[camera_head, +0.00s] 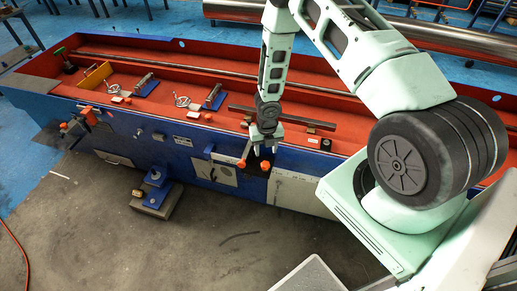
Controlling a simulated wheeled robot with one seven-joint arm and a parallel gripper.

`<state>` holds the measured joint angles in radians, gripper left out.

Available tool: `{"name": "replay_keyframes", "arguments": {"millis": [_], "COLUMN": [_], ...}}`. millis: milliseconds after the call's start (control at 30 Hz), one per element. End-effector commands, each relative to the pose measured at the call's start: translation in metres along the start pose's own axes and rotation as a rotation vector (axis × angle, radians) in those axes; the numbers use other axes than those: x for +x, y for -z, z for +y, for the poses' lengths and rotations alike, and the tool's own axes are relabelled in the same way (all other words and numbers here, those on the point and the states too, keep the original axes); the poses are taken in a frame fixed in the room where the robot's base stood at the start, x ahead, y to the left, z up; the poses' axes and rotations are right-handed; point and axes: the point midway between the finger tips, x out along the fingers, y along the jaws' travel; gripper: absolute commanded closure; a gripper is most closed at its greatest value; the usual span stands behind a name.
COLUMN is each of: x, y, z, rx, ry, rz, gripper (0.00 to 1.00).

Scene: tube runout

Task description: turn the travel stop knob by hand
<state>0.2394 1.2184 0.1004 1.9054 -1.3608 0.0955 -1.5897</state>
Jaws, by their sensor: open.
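The long blue machine bed (150,135) with a red inside runs across the view. Its front carries orange-tipped black parts: an orange piece (241,163) and an orange knob-like piece (265,166) on a dark mount. Which part is the travel stop knob, I cannot tell for sure. My gripper (264,150) points down at the front edge of the bed, just above these orange pieces. Its fingers are apart and nothing shows between them. Whether a fingertip touches the orange pieces is too small to tell.
More orange handles (87,115) stick out at the left of the bed's front. A dark bar (283,119) lies inside, near my gripper. A blue part on a grey block (156,200) stands on the floor. The grey floor (220,235) in front is mostly clear.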

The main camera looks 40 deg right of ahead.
Motion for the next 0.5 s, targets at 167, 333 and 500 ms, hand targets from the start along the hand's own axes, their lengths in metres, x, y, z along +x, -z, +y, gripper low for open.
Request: {"name": "replay_keyframes", "arguments": {"millis": [167, 333, 500], "x": [0.018, 0.038, 0.057], "y": [0.000, 0.000, 0.000], "z": [0.000, 0.000, 0.000], "rx": [0.000, 0.002, 0.002], "ry": [0.000, 0.001, 0.001], "rz": [0.000, 0.000, -0.001], "gripper": [0.51, 0.51, 0.51]}}
